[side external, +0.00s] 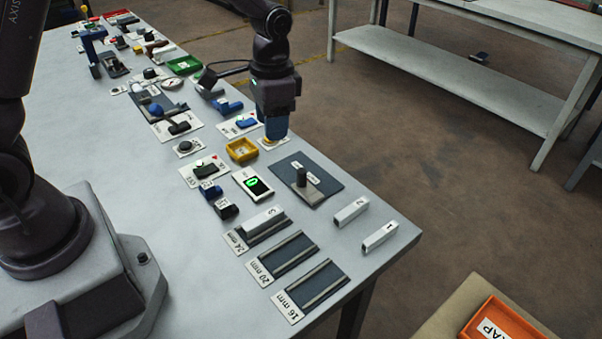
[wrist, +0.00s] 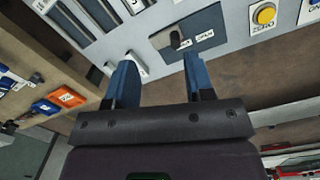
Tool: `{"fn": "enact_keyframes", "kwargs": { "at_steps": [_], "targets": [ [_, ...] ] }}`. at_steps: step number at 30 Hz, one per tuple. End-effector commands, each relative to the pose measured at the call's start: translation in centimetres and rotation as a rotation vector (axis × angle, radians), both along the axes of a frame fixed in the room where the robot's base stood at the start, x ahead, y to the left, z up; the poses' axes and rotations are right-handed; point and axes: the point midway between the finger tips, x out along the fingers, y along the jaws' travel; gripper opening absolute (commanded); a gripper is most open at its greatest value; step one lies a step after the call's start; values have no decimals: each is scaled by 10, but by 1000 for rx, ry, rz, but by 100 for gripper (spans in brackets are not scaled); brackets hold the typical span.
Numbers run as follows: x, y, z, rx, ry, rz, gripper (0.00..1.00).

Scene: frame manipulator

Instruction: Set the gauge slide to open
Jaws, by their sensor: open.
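The gauge slide is a dark grey plate (side external: 325,190) with a black upright knob (side external: 301,178) on a grey block, near the table's right edge. In the wrist view the plate (wrist: 207,24) shows the knob (wrist: 176,40) towards its left end, with small white labels beside it, one reading like OPEN. My gripper (wrist: 160,65) is open and empty, its two blue fingers apart. In the side view the gripper (side external: 277,135) points down beyond the slide, above the yellow button's white label; the gap between its fingers is hidden there. It is apart from the knob.
A yellow tray (side external: 242,150) and a display with a green reading (side external: 257,185) lie near the slide. White blocks 2 (side external: 350,210) and 1 (side external: 380,236) stand at the right edge. Labelled slots (side external: 309,285) lie in front. Several other fixtures crowd the table's far end.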

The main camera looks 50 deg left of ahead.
Motion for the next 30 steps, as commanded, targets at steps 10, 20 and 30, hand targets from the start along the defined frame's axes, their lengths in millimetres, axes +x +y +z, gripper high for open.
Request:
{"fn": "enact_keyframes", "kwargs": {
  "at_steps": [10, 20, 30],
  "targets": [
    [65, -2, -37, -15, -54, -268, 48],
    [63, -2, -83, -16, -48, -280, 48],
    [64, -2, -147, -15, -50, -278, 48]
  ]
}}
